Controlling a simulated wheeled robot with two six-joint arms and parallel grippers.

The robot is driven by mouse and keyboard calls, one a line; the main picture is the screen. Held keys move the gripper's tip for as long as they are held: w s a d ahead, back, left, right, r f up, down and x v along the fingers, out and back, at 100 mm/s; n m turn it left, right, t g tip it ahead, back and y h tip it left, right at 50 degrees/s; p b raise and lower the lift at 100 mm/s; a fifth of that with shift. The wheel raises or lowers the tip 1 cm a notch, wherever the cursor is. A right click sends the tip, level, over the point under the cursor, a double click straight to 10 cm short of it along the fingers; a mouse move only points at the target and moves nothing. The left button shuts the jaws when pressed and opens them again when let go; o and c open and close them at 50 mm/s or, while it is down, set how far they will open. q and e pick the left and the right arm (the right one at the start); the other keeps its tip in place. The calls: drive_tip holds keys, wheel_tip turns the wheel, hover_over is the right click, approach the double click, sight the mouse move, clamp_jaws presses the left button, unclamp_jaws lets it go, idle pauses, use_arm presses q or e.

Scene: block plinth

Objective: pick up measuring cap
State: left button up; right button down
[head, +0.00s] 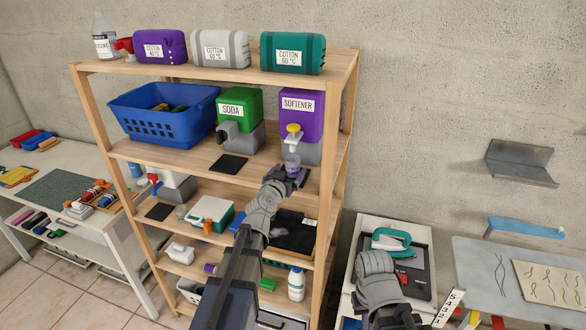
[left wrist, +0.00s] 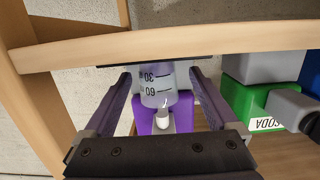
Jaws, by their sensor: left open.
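The measuring cap (head: 292,161) is a small clear cup under the tap of the purple softener dispenser (head: 301,111), on the middle shelf. In the left wrist view, which is upside down, the cap (left wrist: 157,80) shows the marks 30 and 60. My left gripper (head: 287,172) is open in front of the dispenser. Its two fingers (left wrist: 158,84) stand on either side of the cap, with gaps visible between them and it. The gripper hides the cap's lower part in the head view. My right arm shows at the lower right, but its gripper does not.
The softener's yellow-topped tap (head: 293,133) is just above the cap. The green soda dispenser (head: 240,108) and blue basket (head: 165,113) stand to the left. A wooden upright (head: 341,140) is close on the right. The shelf edge (left wrist: 220,43) runs across the wrist view.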

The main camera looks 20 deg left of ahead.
sight(296, 163)
use_arm(q)
drive_tip(key=shift+w+d+f+b, duration=0.1)
drive_tip(key=shift+w+f+b, duration=0.1)
drive_tip(key=shift+w, duration=0.8)
drive_tip(key=shift+w+d+f+b, duration=0.1)
drive_tip(key=shift+w+f, duration=0.05)
drive_tip(key=shift+w, duration=0.9)
drive_tip(key=shift+w+d+f+b, duration=0.1)
drive_tip(key=shift+w+f+b, duration=0.1)
drive_tip(key=shift+w, duration=0.8)
drive_tip(key=shift+s, duration=0.1)
drive_tip(key=shift+c, duration=0.4)
clamp_jaws()
use_arm(e)
drive_tip(key=shift+f, duration=0.5)
use_arm(q)
drive_tip(key=shift+r, duration=0.25)
use_arm(e)
drive_tip(key=shift+r, duration=0.2)
